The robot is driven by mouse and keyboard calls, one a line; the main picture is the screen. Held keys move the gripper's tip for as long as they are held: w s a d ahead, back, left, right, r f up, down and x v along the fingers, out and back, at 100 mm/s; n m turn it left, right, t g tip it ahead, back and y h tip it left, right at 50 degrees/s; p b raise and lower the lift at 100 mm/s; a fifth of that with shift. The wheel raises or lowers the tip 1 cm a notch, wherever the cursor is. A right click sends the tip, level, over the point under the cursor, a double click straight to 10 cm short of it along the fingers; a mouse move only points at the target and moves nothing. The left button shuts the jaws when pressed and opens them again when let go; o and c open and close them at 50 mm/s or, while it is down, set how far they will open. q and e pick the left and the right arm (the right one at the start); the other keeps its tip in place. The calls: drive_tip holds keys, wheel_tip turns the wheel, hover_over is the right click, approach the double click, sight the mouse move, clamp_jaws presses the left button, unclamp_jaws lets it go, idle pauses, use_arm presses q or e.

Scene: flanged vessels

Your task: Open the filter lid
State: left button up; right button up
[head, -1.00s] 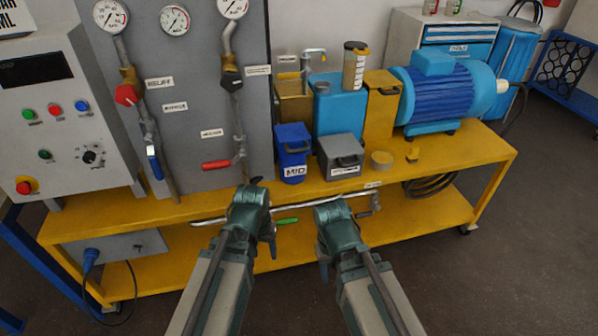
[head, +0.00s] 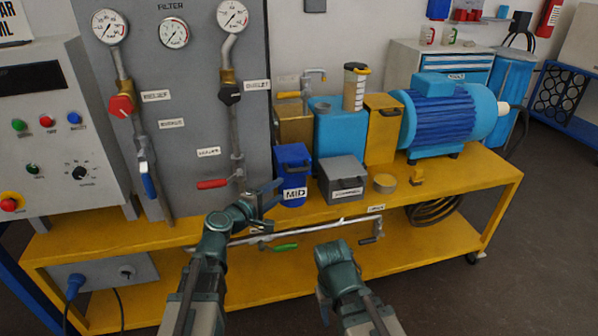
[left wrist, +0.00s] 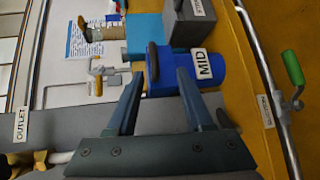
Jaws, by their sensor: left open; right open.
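My left gripper (head: 275,196) is open and empty, at the lower left of the box. In the left wrist view, its two fingers (left wrist: 160,88) point toward the box's handle side; contact cannot be told. My right gripper (head: 330,275) is low in front of the bench, its fingers mostly hidden. No lid is labelled filter legibly.
A grey box with a handle (head: 341,180) stands right of the blue box. A red-handled valve (head: 212,184) and the grey gauge panel (head: 195,95) are left of it. A rail (head: 310,229) with a green lever (head: 285,246) runs along the bench front.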

sight(297, 172)
use_arm(q)
drive_tip(key=shift+n, duration=0.5)
drive_tip(key=x, duration=0.4)
drive_tip(key=b+x, duration=0.1)
drive_tip(key=x, duration=0.4)
drive_tip(key=a+r+b+x, duration=0.1)
drive_tip(key=x, duration=0.4)
drive_tip(key=shift+w+r, duration=0.15)
drive_tip(key=shift+w, duration=0.2)
clamp_jaws()
idle(0.5)
